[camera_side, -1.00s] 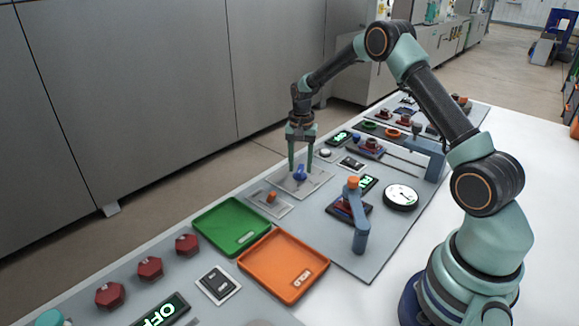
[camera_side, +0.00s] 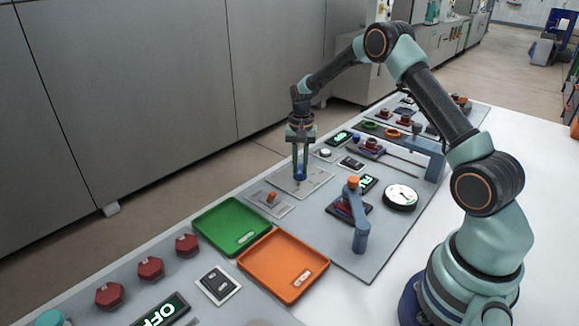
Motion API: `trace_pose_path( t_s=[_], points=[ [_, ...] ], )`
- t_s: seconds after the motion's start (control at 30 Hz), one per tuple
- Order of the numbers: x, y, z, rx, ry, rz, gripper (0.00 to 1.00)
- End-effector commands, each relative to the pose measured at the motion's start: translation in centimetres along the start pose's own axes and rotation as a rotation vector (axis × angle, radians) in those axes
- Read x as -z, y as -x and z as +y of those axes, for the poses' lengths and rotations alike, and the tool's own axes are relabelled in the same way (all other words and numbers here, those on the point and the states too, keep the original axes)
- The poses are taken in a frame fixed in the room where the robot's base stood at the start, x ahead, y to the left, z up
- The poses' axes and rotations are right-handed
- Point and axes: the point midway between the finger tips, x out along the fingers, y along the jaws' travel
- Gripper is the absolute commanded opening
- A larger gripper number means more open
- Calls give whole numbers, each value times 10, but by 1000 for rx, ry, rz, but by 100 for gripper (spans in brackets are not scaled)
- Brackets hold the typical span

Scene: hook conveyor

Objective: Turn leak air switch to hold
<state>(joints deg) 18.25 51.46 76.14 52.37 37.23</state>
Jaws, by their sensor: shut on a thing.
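A small blue knob (camera_side: 300,176) stands on a light square plate (camera_side: 317,184) on the grey panel, left of the gauge. I take it for the leak air switch; its label is too small to read. My gripper (camera_side: 300,170) points straight down over this plate. Its two green fingers are close together and shut on the blue knob. The fingers hide part of the knob, and I cannot tell which position it points to.
A green tray (camera_side: 231,228) and an orange tray (camera_side: 284,265) lie in front. A blue post (camera_side: 360,231) with an orange top and a round white gauge (camera_side: 401,197) stand to the right.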

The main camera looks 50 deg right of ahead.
Motion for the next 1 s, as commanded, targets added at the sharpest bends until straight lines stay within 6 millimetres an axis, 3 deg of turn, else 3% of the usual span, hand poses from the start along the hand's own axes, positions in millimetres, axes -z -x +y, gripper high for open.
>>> trace_pose_path(
  t_s=[1.0],
  points=[
    [1,2,0,0,835,0,0]
  ],
)
